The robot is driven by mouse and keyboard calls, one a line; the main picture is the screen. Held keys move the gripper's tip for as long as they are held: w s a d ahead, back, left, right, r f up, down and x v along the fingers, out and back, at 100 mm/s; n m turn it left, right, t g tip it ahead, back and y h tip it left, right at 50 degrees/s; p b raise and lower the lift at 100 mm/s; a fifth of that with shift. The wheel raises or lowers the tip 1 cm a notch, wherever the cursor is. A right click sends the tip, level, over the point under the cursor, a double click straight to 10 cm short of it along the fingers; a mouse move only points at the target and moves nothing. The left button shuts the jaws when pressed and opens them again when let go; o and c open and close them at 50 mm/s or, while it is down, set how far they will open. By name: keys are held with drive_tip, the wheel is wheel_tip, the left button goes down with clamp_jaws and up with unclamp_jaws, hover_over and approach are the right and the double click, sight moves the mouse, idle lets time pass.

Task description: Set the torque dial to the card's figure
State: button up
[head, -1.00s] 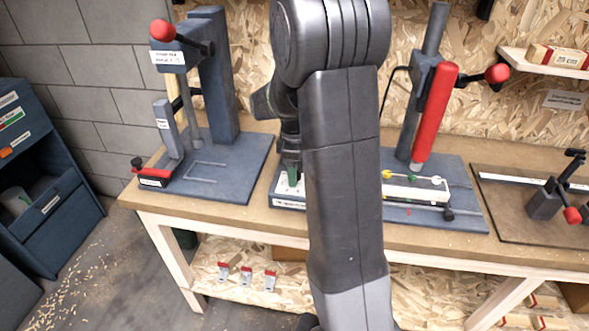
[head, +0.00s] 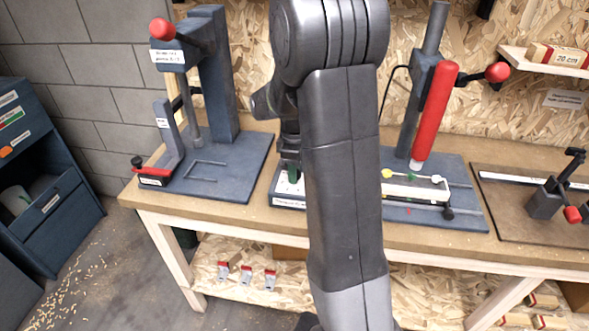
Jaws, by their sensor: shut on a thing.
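My gripper (head: 290,164) is left of my forearm in the head view, pointing down. It is shut on a small green piece (head: 293,176), which may be the dial's knob. The piece is above a pale-topped unit (head: 288,201) with a white label on its front edge. My arm and gripper hide much of this unit. The dial's scale and setting cannot be read.
A blue-grey press (head: 220,80) with a red-knobbed lever stands left on the bench (head: 270,222). Right of my arm is a stand with a red handle (head: 435,110) over a fixture with coloured knobs (head: 415,190). Further right is a clamp board (head: 500,220). Blue bins (head: 50,200) stand far left.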

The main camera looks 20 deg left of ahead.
drive_tip(key=m, duration=1.8)
drive_tip(key=shift+m, duration=0.4)
idle(0.4)
drive_tip(key=o, duration=1)
drive_tip(key=shift+r, duration=0.1)
wheel_tip(320, 180, up, 14)
drive_tip(key=b, duration=0.1)
